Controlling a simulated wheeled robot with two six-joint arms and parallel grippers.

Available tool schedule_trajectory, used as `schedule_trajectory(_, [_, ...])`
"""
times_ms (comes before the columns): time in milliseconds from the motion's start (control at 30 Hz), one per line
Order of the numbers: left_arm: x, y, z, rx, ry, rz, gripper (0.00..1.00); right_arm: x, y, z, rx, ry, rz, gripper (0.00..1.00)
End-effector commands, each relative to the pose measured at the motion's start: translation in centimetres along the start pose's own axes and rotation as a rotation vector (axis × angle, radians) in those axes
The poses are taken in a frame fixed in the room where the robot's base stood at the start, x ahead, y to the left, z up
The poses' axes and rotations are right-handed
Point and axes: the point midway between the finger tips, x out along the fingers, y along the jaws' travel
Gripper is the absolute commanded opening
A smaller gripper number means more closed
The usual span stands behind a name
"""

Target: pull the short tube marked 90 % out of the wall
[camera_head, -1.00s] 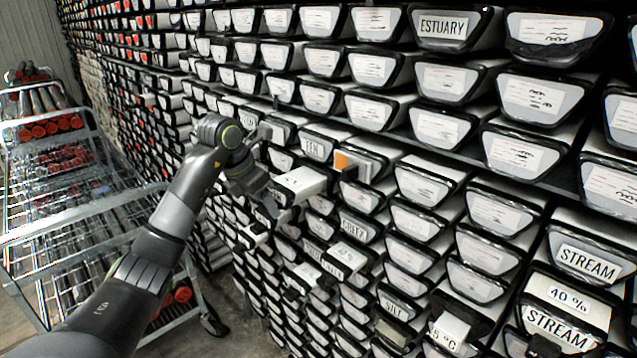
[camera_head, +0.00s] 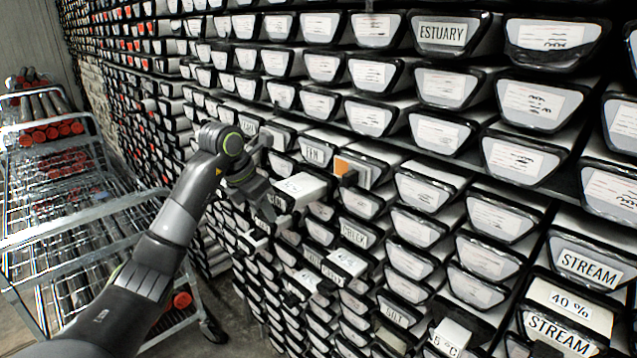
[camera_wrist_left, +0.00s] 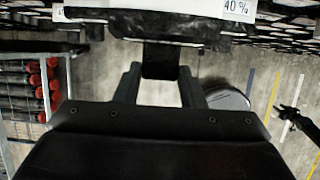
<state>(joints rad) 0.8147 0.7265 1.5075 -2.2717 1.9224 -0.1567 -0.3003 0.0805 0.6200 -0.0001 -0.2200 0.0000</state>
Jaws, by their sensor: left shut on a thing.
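My left gripper (camera_head: 266,206) is at the front end of a short tube (camera_head: 302,187) that sticks out of the wall, with a pale top and a small label too blurred to read in the head view. In the left wrist view my left gripper (camera_wrist_left: 160,85) is shut on a black tab below the tube's dark front end (camera_wrist_left: 150,28). A label (camera_wrist_left: 237,8) at the upper right there seems to read 40 %, but its first digit is unsure. A dark claw-like shape at the right edge there looks like my right gripper (camera_wrist_left: 288,113), too small to read its jaws.
Packed tube ends fill the wall. An orange-fronted block (camera_head: 343,167) sticks out right of the held tube, and another pale tube (camera_head: 347,262) sticks out below. A 40 % tube (camera_head: 570,303) is at lower right. A metal cart (camera_head: 80,215) stands left, with floor between.

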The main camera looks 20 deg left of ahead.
Motion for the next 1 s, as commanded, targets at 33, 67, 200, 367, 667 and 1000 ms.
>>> schedule_trajectory(33, [-0.2,0.0,0.3,0.003,-0.009,0.003,0.0,0.0,-0.1,0.0,0.0,0.0,-0.001,0.38])
schedule_trajectory(67, [-0.2,0.0,0.2,0.003,-0.009,0.003,0.0,0.0,-0.1,0.0,0.0,0.0,-0.001,0.38])
schedule_trajectory(200, [-0.4,0.1,-0.2,0.001,-0.009,0.005,0.0,0.0,-0.2,0.0,0.001,0.0,-0.002,0.38])
schedule_trajectory(367, [-0.8,0.1,-1.4,0.001,-0.007,0.005,0.0,0.2,-0.2,0.0,0.001,0.0,-0.002,0.38])
schedule_trajectory(667, [-1.6,0.1,-3.6,0.001,-0.006,0.005,0.0,0.5,-0.2,0.1,0.001,0.0,-0.002,0.38])
schedule_trajectory(1000, [-2.5,0.2,-6.1,0.0,-0.002,0.005,0.0,1.0,-0.3,0.1,0.001,0.0,-0.002,0.38])
